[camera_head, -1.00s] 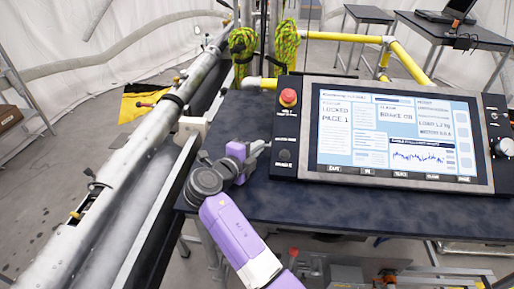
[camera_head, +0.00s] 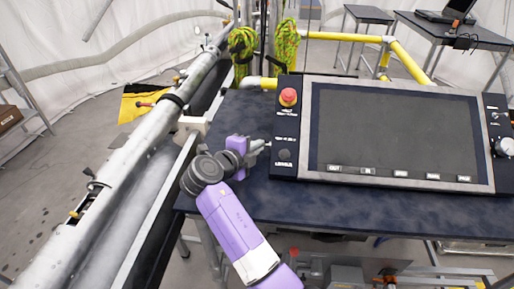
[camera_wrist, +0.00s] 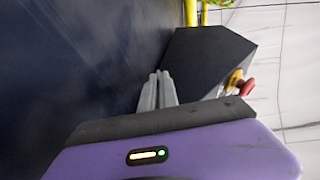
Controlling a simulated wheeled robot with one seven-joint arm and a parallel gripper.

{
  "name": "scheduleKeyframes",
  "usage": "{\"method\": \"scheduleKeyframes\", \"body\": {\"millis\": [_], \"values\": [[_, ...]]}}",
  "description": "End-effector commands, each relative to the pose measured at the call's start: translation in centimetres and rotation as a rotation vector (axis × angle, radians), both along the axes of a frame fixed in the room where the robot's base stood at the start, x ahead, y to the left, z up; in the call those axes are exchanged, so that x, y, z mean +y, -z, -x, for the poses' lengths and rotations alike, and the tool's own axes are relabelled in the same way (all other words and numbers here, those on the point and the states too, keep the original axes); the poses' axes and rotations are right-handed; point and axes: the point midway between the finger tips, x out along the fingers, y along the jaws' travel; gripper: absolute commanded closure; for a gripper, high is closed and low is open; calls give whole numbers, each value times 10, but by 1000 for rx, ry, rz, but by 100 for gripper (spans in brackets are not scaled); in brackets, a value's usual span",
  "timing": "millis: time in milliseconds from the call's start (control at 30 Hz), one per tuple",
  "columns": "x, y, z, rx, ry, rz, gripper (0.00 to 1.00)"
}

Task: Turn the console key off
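The console (camera_head: 396,190) stands on the dark table, its screen (camera_head: 395,128) dark and blank. On its left panel are a red stop button (camera_head: 288,97) and a small dark round control (camera_head: 284,155) low down. I cannot make out whether that control is the key, or how it is turned. My gripper (camera_head: 265,146) is at the console's left edge, just left of that control. In the wrist view, my gripper's grey fingers (camera_wrist: 158,88) lie close together, with nothing visible between them. The console's dark side (camera_wrist: 200,62) and red button (camera_wrist: 247,87) are beyond them.
The dark tabletop (camera_head: 330,205) is clear in front of the console. A large metal pipe (camera_head: 130,165) runs along the left. Yellow rails (camera_head: 415,70) and coiled green ropes (camera_head: 243,45) are behind. A toggle and a white knob (camera_head: 504,147) are on the right panel.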

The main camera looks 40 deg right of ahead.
Motion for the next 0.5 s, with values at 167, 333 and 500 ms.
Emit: {"method": "scheduleKeyframes", "body": {"millis": [167, 333, 500], "values": [[0, -3, -1, 82, 2, -113, 100], [-2, -7, -3, 182, 1, -240, 100], [-4, -10, -5, 284, 0, -368, 100]]}}
